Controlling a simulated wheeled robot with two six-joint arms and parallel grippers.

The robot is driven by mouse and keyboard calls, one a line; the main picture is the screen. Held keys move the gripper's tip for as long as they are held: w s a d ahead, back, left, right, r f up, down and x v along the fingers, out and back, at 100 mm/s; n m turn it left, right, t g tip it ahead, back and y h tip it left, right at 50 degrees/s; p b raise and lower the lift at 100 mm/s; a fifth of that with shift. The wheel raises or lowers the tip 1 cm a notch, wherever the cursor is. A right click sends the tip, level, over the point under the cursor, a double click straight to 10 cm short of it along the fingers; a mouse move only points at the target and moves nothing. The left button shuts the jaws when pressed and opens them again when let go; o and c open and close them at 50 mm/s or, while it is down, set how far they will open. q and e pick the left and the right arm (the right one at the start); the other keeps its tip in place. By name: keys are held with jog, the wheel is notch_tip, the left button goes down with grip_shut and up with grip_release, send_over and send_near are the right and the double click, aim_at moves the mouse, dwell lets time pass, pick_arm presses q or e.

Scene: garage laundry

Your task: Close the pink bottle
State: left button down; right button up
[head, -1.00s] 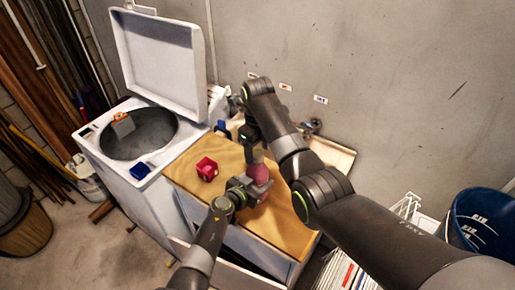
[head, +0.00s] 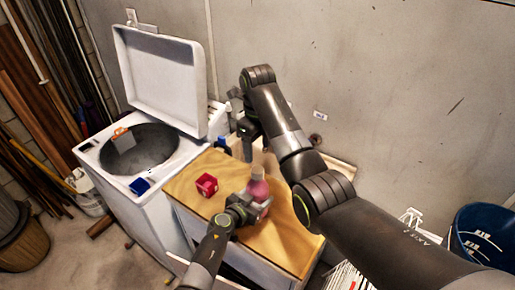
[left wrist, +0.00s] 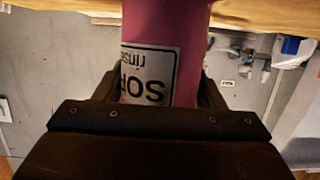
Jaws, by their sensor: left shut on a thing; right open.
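The pink bottle (head: 259,190) stands upright at the right part of the wooden worktop (head: 285,243) in the head view. My left gripper (head: 254,206) is shut around its lower body. In the left wrist view the bottle (left wrist: 190,22) fills the gap between the fingers, its white label appearing upside down. A small pale piece (head: 257,172) shows at the bottle's top; it looks like a cap, but I cannot tell how firmly it sits. My right gripper (head: 248,155) is open and empty, above and slightly left of the bottle top, apart from it.
A red cube-like box (head: 207,185) sits on the worktop left of the bottle. A grey wall is behind; a blue bin (head: 485,222) is far right.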

pick_arm(q)
jog(key=shift+c, duration=1.2)
grip_release()
jog(key=v, duration=1.7)
jog(key=shift+s+a+r, duration=0.1)
jog(key=shift+s, duration=0.1)
